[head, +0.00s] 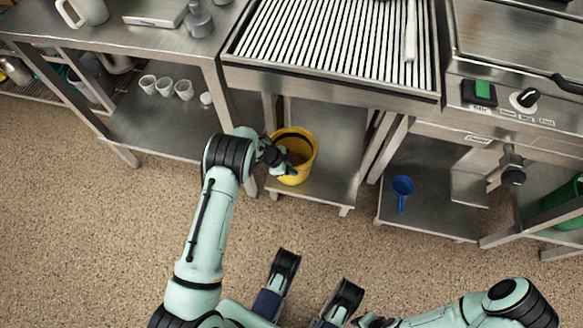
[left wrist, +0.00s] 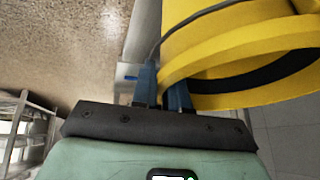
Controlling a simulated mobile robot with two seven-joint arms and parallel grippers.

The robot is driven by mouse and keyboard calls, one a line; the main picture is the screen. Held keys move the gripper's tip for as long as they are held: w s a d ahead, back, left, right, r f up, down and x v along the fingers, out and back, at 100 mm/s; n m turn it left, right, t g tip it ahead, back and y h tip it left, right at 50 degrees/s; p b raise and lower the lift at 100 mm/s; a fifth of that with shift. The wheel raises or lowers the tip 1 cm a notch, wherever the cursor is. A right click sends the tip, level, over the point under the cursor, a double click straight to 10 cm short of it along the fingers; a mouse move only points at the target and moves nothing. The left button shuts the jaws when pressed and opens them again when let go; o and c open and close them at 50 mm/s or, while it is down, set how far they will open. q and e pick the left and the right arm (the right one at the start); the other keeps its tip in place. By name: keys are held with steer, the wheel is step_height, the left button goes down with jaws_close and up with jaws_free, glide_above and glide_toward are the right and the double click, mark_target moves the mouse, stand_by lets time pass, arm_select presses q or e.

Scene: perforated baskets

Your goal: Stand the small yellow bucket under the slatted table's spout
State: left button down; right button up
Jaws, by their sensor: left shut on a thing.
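The small yellow bucket (head: 307,140) is at the front left of the lower shelf under the slatted table (head: 335,40), its open top facing up toward the head camera. My left gripper (head: 287,163) reaches in from the left and is shut on the bucket's near-left wall. In the left wrist view, the blue fingers (left wrist: 163,90) are at the rim of the yellow bucket (left wrist: 235,45), which fills the upper right. I cannot tell whether the bucket's base touches the shelf. The spout of the slatted table is not visible. My right arm is at the bottom right; its gripper is not clear.
The lower shelf (head: 335,175) has free room right of the bucket, between the table legs. White cups (head: 165,87) stand on the left shelf.

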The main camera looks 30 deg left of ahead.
arm_select(q)
steer(key=shift+f, duration=0.2)
arm_select(e)
steer(key=shift+f, duration=0.1)
arm_select(q)
steer(key=c, duration=1.1)
jaws_free()
steer(key=p+v, duration=0.4)
steer(key=v, duration=0.9)
steer(key=shift+a+r+p, duration=0.1)
steer(key=shift+a+p, duration=0.05)
steer(key=shift+p, duration=0.2)
arm_select(e)
steer(key=w+a+r+t, duration=0.1)
steer(key=w+r+t, duration=0.2)
steer(key=w+r, duration=0.3)
steer(key=shift+w+r+n, duration=0.25)
steer(key=shift+w+n, duration=0.05)
steer(key=shift+w, duration=0.95)
